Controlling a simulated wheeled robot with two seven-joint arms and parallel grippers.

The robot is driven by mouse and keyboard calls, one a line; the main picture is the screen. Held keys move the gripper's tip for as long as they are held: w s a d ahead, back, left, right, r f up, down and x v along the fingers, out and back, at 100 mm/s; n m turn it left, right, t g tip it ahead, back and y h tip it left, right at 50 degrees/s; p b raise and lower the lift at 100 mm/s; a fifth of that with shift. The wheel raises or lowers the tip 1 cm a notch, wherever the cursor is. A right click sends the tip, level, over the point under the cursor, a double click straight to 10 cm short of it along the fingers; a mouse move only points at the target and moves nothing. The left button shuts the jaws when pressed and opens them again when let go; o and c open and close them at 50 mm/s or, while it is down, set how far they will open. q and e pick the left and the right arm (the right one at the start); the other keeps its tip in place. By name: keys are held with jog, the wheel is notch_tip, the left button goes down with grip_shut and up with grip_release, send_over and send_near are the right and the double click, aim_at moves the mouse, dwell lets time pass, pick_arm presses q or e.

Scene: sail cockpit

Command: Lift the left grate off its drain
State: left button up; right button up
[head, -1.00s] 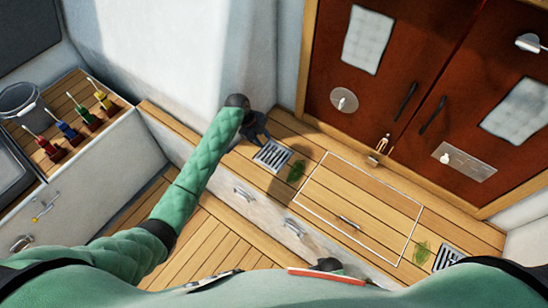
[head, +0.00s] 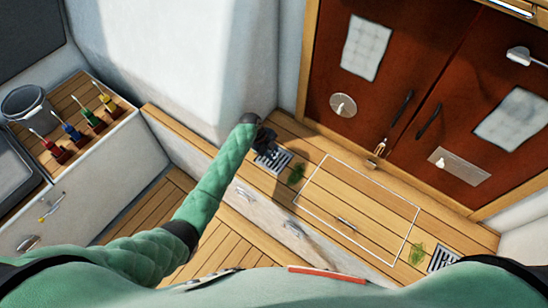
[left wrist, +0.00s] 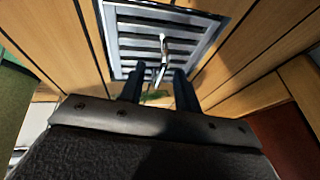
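The left grate (head: 273,158) is a slotted metal square lying in its drain in the wooden bench. In the left wrist view the grate (left wrist: 125,43) fills the top middle, with a thin bright upright pull (left wrist: 163,58) on it. My left gripper (head: 265,142) is over the grate and hides its far left part. In the left wrist view the two dark fingers of my left gripper (left wrist: 160,88) are apart, with the lower end of the pull in line with the gap between them. I cannot tell whether they touch it. My right gripper is not in view.
A green weed clump (head: 296,173) lies just right of the left grate. A second grate (head: 441,259) with another clump (head: 417,253) is at the right. A framed hatch (head: 360,205) lies between. Red-brown doors (head: 385,85) stand behind, and a white wall (head: 170,60) rises at left.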

pick_arm(q)
grip_shut()
dwell(1.5)
